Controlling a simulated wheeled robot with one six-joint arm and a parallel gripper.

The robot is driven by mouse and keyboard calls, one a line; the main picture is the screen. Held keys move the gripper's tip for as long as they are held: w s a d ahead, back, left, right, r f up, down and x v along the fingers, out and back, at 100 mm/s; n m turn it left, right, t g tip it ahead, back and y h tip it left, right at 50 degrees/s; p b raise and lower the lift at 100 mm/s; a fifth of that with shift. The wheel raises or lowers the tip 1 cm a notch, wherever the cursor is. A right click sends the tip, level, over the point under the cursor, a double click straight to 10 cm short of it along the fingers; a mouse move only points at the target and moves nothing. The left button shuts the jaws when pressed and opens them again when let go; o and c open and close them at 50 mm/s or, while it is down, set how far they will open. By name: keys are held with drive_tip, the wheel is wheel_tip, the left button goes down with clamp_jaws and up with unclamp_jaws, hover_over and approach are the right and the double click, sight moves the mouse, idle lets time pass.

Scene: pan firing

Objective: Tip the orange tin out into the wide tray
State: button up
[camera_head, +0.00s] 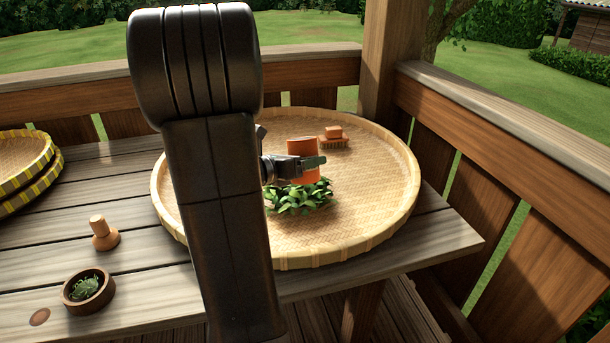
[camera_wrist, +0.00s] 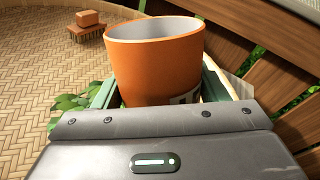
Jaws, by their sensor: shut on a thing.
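The orange tin (camera_head: 303,146) is held over the wide tray (camera_head: 370,185), a round woven one with a raised rim. My gripper (camera_head: 304,166) is shut on it from the side. In the wrist view the tin (camera_wrist: 152,65) sits between the two green-grey fingers (camera_wrist: 158,92). The visible inside wall is pale and bare; the bottom of the tin is hidden. Green leaves (camera_head: 298,198) show in a pile just below the tin, and they appear to lie on the tray. Their left side is partly behind my arm.
A small wooden brush (camera_head: 333,140) lies in the tray's far part. To the left on the plank table are a wooden knob-shaped thing (camera_head: 104,235), a small bowl of dark green leaves (camera_head: 88,289) and stacked yellow-edged trays (camera_head: 35,168). Wooden railings (camera_head: 500,130) border the back and right.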

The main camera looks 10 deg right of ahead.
sight(303, 141)
drive_tip(key=shift+w+f+m+t+h+b, duration=0.4)
drive_tip(key=shift+m+b, duration=0.5)
drive_tip(key=shift+b, duration=2.55)
drive_tip(key=shift+w+f+m+t+h+b, duration=0.35)
drive_tip(key=shift+m+b, duration=0.55)
drive_tip(key=shift+b, duration=2.55)
drive_tip(key=shift+w+r+p, duration=0.15)
drive_tip(key=shift+r+p, duration=1.35)
drive_tip(key=shift+r, duration=1.5)
